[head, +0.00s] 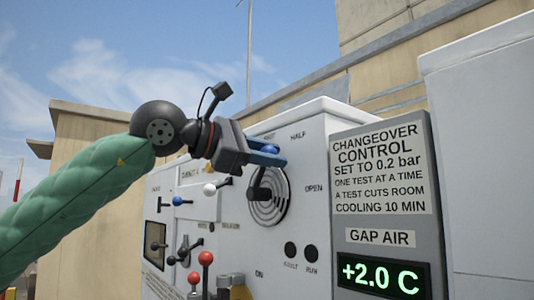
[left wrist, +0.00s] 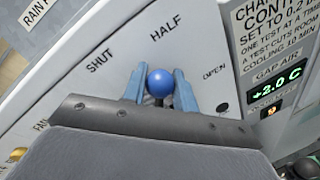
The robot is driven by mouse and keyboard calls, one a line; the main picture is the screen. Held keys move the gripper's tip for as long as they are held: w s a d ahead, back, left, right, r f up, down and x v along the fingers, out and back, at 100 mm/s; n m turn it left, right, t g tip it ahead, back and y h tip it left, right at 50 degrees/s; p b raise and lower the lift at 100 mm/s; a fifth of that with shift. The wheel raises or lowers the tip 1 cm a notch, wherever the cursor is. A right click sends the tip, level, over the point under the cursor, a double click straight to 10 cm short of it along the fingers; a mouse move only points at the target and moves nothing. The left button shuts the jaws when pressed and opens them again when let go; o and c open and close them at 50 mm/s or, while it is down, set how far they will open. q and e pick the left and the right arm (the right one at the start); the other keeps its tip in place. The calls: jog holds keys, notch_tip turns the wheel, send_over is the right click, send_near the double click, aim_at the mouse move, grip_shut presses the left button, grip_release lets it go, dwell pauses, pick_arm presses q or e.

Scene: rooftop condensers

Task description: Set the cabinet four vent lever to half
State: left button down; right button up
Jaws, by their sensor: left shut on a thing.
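The vent lever has a blue ball knob (left wrist: 160,82) at its end and a black arm (head: 262,182) in front of a round slotted vent (head: 268,207) on the white cabinet (head: 310,185). My left gripper (head: 268,156) is shut on the blue knob, with one blue finger on each side of it in the left wrist view. In that view the knob lies below the HALF label (left wrist: 165,28), between SHUT (left wrist: 100,62) and OPEN (left wrist: 214,72). In the head view the lever points roughly up. The SHUT label is mostly hidden behind my gripper there. My right gripper is not in view.
A grey changeover panel (head: 381,190) at right has a green display (head: 381,276) reading +2.0 C. Another blue-knobbed lever (head: 178,201), a white-knobbed lever (head: 210,189) and red-knobbed levers (head: 206,259) stick out from the cabinet at left and below.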

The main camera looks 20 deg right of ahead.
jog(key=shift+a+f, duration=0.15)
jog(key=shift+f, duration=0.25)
pick_arm(q)
jog(key=c, duration=1.1)
grip_release()
jog(key=shift+c, duration=0.2)
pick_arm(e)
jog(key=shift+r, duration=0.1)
pick_arm(q)
jog(key=shift+s+a+b, duration=0.1)
jog(key=shift+a+b, duration=0.25)
jog(key=shift+a, duration=0.2)
jog(key=b+v, duration=0.1)
jog(key=v, duration=0.5)
jog(key=shift+a+b, duration=0.3)
jog(key=shift+b, duration=0.1)
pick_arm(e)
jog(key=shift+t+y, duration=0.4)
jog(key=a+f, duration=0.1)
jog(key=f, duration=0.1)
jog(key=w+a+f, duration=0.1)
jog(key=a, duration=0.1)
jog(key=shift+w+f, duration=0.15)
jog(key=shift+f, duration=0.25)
pick_arm(q)
jog(key=shift+s+r, duration=0.1)
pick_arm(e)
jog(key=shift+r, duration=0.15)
